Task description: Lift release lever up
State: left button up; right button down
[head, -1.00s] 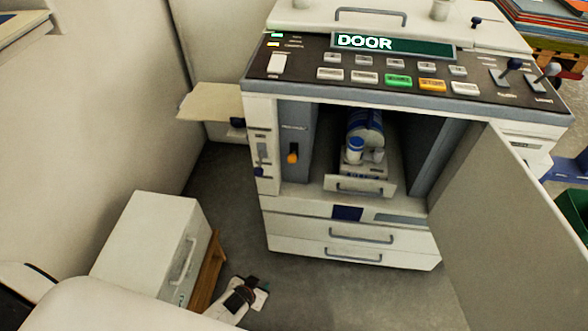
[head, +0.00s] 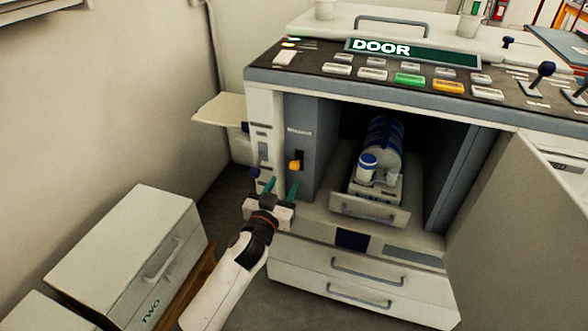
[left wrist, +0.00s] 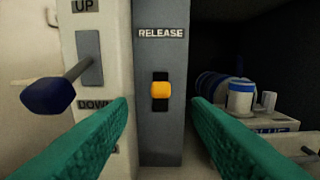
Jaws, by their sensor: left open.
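The release lever has an orange knob (head: 295,165) on a dark slot in the grey inner panel of the machine's open bay. In the left wrist view the knob (left wrist: 161,90) sits in the middle of its slot, below a RELEASE label (left wrist: 161,33). My left gripper (head: 278,187) is open in front of the panel, a little below and left of the knob in the head view. In the left wrist view its green fingers stand either side of the knob, apart from it. My right gripper is out of view.
A dark blue-knobbed lever (left wrist: 48,96) between UP and DOWN labels juts out left of the panel, close to my left finger. A drawer (head: 368,209) holding a blue-and-white cylinder stands out of the bay. The open door (head: 520,230) is at the right. White boxes (head: 125,250) stand left.

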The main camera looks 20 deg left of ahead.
aim_at(293, 165)
pick_arm(q)
jog(key=w, duration=0.3)
jog(key=w+b, duration=0.1)
jog(key=w, duration=0.5)
jog(key=shift+w+d+b, duration=0.25)
jog(key=shift+w+b, duration=0.1)
jog(key=shift+b, duration=0.05)
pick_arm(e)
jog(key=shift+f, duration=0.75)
pick_arm(q)
jog(key=shift+c, duration=0.2)
jog(key=shift+f, duration=0.1)
jog(key=c, duration=0.9)
jog(key=shift+p, duration=0.3)
jog(key=shift+c, duration=0.2)
jog(key=g+p, duration=0.1)
jog(key=p, duration=0.2)
jog(key=shift+r+p, duration=0.3)
jog(key=shift+r, duration=0.05)
jog(key=shift+g+p, duration=0.3)
jog(key=shift+p, duration=0.8)
jog(key=shift+w, duration=0.1)
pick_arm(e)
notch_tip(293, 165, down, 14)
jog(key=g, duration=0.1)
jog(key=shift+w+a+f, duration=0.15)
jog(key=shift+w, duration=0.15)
